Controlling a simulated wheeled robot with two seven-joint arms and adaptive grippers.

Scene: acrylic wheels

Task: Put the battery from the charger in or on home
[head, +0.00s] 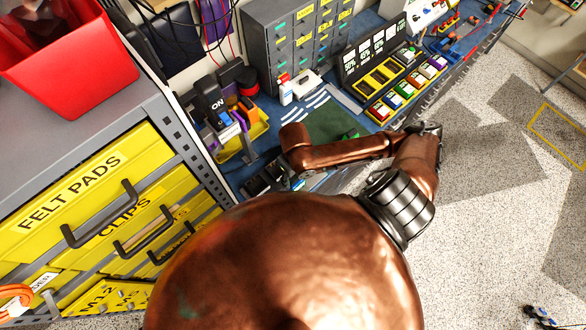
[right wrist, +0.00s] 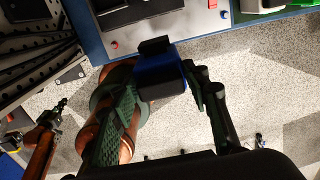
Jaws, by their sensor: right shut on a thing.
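A blue and black battery (right wrist: 160,75) is between the fingers of my right gripper (right wrist: 163,84), which is shut on it. In the right wrist view it hangs in front of the bench edge, its top overlapping the grey charger panel (right wrist: 198,22). The panel has a black bay, a red button and a blue button. In the head view my right gripper (head: 297,181) is small and dark, mostly hidden below the copper forearm near the bench's front edge. I cannot tell which spot is home.
On the blue bench, a rack (head: 402,92) of coloured blocks and a black labelled board (head: 375,52) stand to the right of a green mat (head: 330,122). A yellow tray (head: 255,128) lies left. A grey drawer cabinet (head: 270,45) stands behind. Yellow drawers (head: 90,190) flank the left.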

